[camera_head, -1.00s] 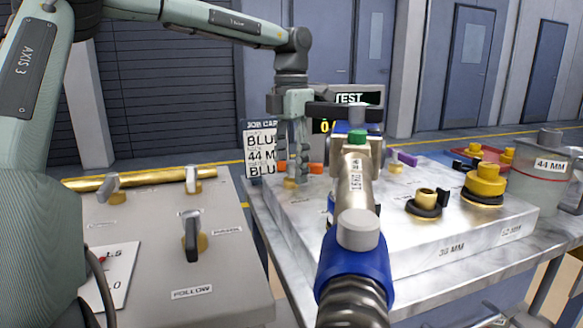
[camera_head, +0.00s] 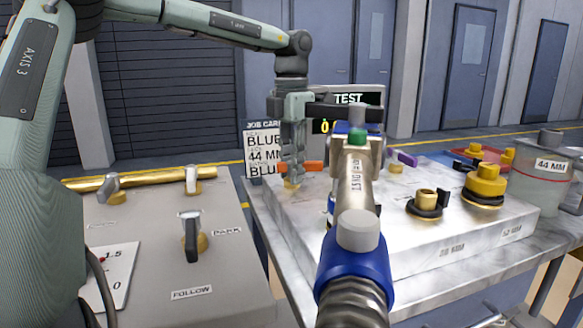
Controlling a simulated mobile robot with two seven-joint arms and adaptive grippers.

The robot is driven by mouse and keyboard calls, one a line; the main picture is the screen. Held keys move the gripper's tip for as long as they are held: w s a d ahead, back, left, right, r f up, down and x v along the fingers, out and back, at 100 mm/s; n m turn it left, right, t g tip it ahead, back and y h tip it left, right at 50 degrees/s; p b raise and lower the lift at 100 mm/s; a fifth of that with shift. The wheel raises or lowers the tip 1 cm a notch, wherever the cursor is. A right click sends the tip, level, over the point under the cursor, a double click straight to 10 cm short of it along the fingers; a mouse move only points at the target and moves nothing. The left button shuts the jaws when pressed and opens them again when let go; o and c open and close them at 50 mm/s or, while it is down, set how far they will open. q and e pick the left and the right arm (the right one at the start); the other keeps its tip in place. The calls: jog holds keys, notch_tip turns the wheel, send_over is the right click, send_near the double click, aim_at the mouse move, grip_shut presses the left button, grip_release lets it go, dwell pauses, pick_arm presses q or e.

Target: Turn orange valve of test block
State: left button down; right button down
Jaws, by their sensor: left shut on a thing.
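The test block (camera_head: 385,247) is a pale metal block on the table to the right. Its orange valve (camera_head: 312,166) is at the block's far left corner, with a bar handle lying roughly left to right. My left gripper (camera_head: 291,166) points straight down and is shut on the orange valve's handle. Its fingers hide part of the handle. A metal fill nozzle (camera_head: 358,190) with a blue collar (camera_head: 352,275) and a ribbed hose stands in front of the block's middle and hides part of it. My right gripper does not show.
A purple handle (camera_head: 406,159), a black-and-brass fitting (camera_head: 427,202) and a yellow fitting (camera_head: 486,185) sit on the block. A grey pot (camera_head: 540,185) marked 44 MM stands at right. A job card (camera_head: 262,150) and TEST display (camera_head: 348,98) stand behind. A grey panel (camera_head: 150,255) is at left.

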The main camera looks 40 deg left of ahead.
pick_arm(q)
jog(key=n, duration=0.5)
jog(key=c, duration=2.2)
grip_release()
jog(key=shift+n, duration=0.6)
jog(key=o, duration=1.1)
